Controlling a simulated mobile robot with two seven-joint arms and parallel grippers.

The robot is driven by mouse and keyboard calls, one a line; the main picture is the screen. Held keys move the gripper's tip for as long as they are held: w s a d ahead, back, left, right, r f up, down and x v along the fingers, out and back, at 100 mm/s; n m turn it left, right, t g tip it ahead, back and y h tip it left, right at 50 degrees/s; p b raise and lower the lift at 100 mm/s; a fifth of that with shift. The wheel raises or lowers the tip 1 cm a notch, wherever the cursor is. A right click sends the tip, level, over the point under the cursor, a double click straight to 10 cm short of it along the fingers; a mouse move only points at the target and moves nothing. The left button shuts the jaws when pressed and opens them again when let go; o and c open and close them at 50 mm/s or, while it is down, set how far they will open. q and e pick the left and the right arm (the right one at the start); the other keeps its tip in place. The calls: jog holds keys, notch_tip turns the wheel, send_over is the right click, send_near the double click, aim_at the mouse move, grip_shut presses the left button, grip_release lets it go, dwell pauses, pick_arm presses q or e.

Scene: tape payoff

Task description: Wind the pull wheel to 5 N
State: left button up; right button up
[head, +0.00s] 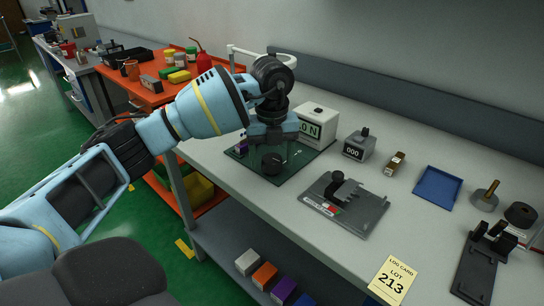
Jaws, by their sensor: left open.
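The force gauge (318,124) is a white box on a dark green board (300,163). Its display ends in "0 N"; my left gripper hides the front of the number. A dark round wheel (272,164), which looks like the pull wheel, sits on the board in front of the gauge. My left gripper (271,149) is open and points down right over this wheel. The fingertips are dark against the wheel, so I cannot tell whether they touch it. A small purple item (242,147) lies at the board's left side. My right gripper is out of view.
Right of the board stand a grey counter (359,145) reading 000, a grey fixture (365,209), a brown block (395,164), a blue tray (437,188) and a black tape stand (480,265). A yellow log card (391,280) is at the front edge. An orange bench (140,92) is at left.

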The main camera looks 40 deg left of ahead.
pick_arm(q)
jog(key=c, duration=1)
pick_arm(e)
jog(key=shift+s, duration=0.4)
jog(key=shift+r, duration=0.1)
